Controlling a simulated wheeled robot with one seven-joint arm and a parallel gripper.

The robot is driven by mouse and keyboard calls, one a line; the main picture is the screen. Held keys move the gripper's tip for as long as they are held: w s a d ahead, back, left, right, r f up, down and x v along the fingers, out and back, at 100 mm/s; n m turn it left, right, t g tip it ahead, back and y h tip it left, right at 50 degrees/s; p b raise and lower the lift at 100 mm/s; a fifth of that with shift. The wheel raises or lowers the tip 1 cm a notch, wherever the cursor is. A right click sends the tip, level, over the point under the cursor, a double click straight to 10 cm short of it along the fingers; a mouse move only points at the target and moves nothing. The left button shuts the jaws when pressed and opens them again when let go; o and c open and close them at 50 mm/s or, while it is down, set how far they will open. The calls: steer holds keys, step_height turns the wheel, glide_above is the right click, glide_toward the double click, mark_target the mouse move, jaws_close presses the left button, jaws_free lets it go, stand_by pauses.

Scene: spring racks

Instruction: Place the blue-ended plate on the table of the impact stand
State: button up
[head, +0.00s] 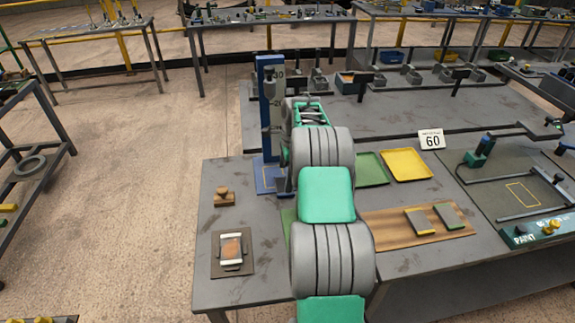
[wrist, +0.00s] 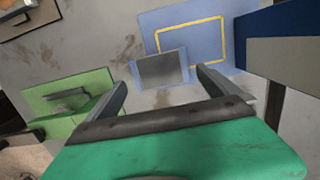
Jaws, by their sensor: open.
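The blue-ended plate (wrist: 162,70), grey with blue ends, shows in the wrist view between my fingertips. It overlaps the near left part of the light blue table (wrist: 205,62) of the impact stand and its yellow outline; whether it rests flat there, I cannot tell. My gripper (wrist: 165,75) is open, with one finger on each side of the plate. In the head view the impact stand's blue scale column (head: 268,105) rises behind my arm, and its blue base (head: 268,180) shows partly. My arm hides the plate and my gripper's tips there.
A wooden board (head: 385,236) holds two grey plates (head: 419,221) with coloured ends. Green (head: 371,169) and yellow (head: 405,164) trays lie behind it. A "60" card (head: 432,139) stands to the right.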

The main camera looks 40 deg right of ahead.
mark_target(284, 184)
steer(key=shift+w+a+f, duration=0.1)
steer(key=shift+f, duration=0.85)
steer(key=shift+w+a+f, duration=0.1)
steer(key=shift+f, duration=0.8)
steer(key=c, duration=1.8)
